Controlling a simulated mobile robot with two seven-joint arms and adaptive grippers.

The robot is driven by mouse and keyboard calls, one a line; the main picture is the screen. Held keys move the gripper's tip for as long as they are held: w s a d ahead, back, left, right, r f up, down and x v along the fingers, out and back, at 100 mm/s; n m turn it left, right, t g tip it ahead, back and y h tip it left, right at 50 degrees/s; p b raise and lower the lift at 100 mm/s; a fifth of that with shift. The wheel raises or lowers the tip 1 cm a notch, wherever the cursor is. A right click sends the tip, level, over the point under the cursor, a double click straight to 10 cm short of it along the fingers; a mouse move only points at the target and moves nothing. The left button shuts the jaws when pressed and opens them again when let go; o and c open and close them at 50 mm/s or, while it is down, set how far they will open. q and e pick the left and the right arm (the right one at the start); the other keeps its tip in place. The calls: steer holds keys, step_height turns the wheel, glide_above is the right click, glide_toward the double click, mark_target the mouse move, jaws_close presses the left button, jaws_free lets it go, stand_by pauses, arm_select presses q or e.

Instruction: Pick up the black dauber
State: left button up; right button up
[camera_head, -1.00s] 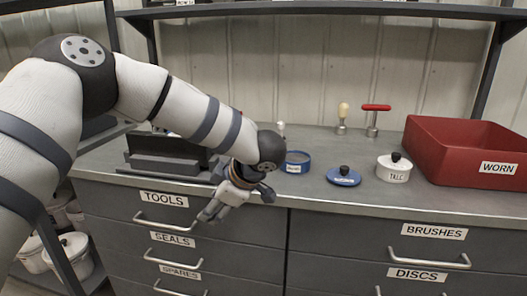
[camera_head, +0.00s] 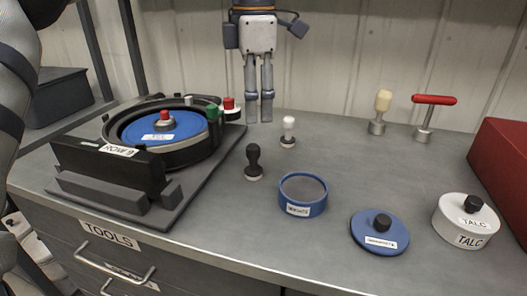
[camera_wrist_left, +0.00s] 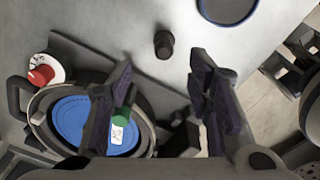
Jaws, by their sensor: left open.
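The black dauber (camera_head: 253,161) stands upright on the bench, between the seed meter with the blue disc and the blue-rimmed dish. In the left wrist view the dauber (camera_wrist_left: 163,43) shows from above, dark and round, beyond the fingertips and near the middle between them. My left gripper (camera_head: 259,119) hangs fingers down, behind and above the dauber in the head view. My right gripper is not in view.
A white-topped dauber (camera_head: 288,131) stands behind right of the black one. The seed meter (camera_head: 165,135) is left, with green (camera_head: 212,112) and red (camera_head: 229,104) knobs near its edge. The blue-rimmed dish (camera_head: 303,195), blue lid (camera_head: 380,232) and talc pot (camera_head: 466,220) stand right.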

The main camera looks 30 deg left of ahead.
mark_target(252, 145)
arm_select(q)
steer(key=f, duration=0.2)
steer(key=s+f, duration=0.1)
steer(key=shift+s+f, duration=0.15)
steer(key=shift+f, duration=0.2)
steer(key=f, duration=0.7)
steer(key=shift+w+a+f, duration=0.2)
steer(key=shift+w+f, duration=0.05)
steer(key=shift+w, duration=0.05)
jaws_close()
